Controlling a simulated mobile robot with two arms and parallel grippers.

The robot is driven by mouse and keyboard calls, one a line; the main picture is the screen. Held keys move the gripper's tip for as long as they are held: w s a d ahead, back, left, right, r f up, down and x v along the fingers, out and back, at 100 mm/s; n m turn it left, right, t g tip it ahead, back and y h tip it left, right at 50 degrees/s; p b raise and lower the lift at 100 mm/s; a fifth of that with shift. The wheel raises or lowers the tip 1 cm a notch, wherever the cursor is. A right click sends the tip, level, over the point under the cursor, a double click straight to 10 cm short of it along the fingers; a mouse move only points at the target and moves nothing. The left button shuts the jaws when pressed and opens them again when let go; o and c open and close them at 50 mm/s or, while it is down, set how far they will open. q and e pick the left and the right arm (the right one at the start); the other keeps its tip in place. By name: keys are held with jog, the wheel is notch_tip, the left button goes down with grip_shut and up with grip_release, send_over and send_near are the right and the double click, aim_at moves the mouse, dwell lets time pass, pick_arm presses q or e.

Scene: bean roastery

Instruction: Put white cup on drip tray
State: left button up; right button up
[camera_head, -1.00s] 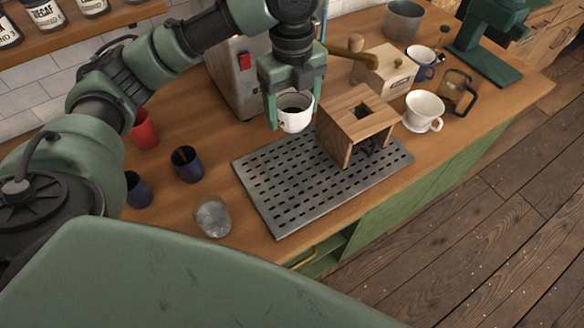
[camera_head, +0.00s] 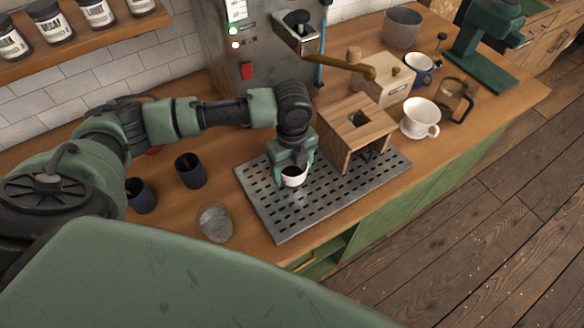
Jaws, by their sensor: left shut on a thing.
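The white cup (camera_head: 293,180) is upright with something dark inside. My left gripper (camera_head: 292,168) is shut on it from above, with a finger at each side. The cup is over the left part of the metal drip tray (camera_head: 284,227), low down at its surface; I cannot tell whether it touches. The slotted tray lies flat on the counter. A wooden stand (camera_head: 352,140) with a hole in its top stands on the tray, to the right of the cup. My right gripper is not in view.
Two dark cups (camera_head: 190,171) and a clear glass (camera_head: 215,224) stand left of the tray. A white dripper (camera_head: 420,118), a glass server (camera_head: 455,98) and a wooden box (camera_head: 385,82) stand to the right. The machine (camera_head: 240,75) rises behind. The tray's front part is clear.

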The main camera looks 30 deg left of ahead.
pick_arm(q)
jog(key=shift+f, duration=0.25)
jog(key=shift+f, duration=0.15)
jog(key=o, duration=1.6)
notch_tip(320, 180, up, 12)
jog(key=b, duration=0.2)
jog(key=shift+r, duration=0.2)
